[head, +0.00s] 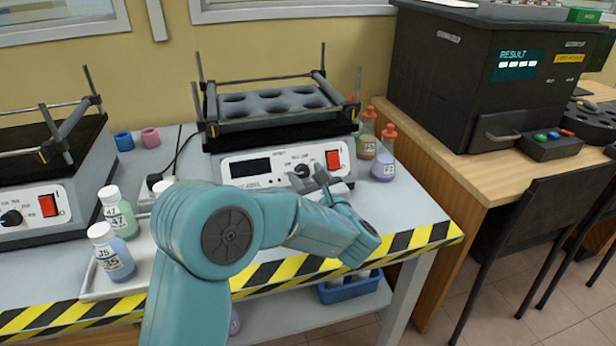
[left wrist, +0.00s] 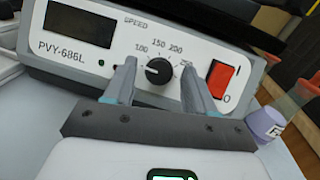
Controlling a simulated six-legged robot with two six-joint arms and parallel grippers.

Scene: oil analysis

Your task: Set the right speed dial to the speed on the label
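The right shaker's black speed dial (head: 302,171) is on its white front panel, and it also shows in the left wrist view (left wrist: 159,72). Printed speed numbers arc over it, with 150 and 200 at the top; its exact setting is hard to read. My left gripper (head: 318,182) is in front of this panel. In the left wrist view its two fingers (left wrist: 159,67) are spread, one on each side of the dial, with space between them and the knob. It holds nothing. My right gripper is not in view. I cannot make out a label giving a speed.
A red switch (head: 333,160) is right of the dial, a dark display (head: 250,168) left. Flasks with orange stoppers (head: 385,158) stand right of the shaker. Numbered bottles (head: 117,212) and another shaker's dial (head: 12,218) are at left. A striped edge (head: 420,238) borders the bench.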

